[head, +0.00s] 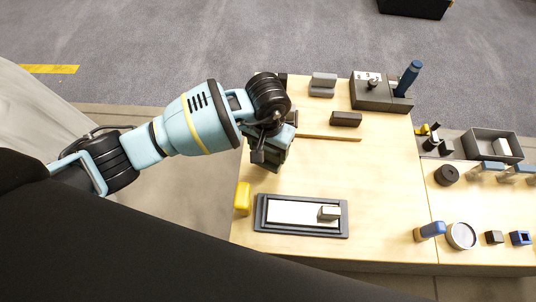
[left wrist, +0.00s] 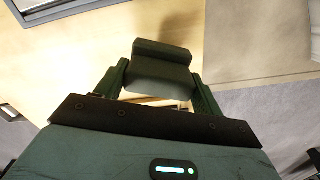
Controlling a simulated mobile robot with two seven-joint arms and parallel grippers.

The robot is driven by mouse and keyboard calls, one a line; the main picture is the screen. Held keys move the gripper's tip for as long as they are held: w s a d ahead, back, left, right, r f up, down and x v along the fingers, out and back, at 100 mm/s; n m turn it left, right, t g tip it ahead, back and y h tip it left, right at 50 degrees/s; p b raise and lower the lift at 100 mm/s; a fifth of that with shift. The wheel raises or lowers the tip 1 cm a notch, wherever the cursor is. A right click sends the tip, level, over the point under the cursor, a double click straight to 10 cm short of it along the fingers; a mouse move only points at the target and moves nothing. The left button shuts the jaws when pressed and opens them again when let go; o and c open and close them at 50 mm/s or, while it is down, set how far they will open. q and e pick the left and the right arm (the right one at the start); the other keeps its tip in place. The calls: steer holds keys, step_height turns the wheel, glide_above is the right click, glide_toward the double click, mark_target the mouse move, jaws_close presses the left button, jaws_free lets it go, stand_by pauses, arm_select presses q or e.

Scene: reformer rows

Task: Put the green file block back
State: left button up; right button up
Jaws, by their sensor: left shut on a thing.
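My left gripper (head: 268,156) is over the left part of the wooden table in the head view. In the left wrist view its two fingers (left wrist: 160,82) are shut on the green file block (left wrist: 163,66), a dark grey-green block with a step in its shape. The bare wooden tabletop shows beyond the block. In the head view the gripper and wrist hide most of the block; whether it touches the table cannot be told. My right gripper is not in view.
A dark tray (head: 262,216) with a pale plate and small block lies near the front edge, a yellow block (head: 243,198) beside it. Behind are a dark block (head: 346,119), a grey block (head: 322,85) and a dark holder (head: 375,98) with a blue-handled tool. The table's middle right is clear.

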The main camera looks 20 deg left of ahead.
mark_target(268, 156)
arm_select(q)
steer(key=shift+f+b, duration=0.45)
steer(key=shift+f, duration=1.3)
steer(key=shift+f, duration=0.15)
steer(key=shift+f, duration=0.1)
steer(key=o, duration=0.9)
steer(key=shift+o, duration=0.2)
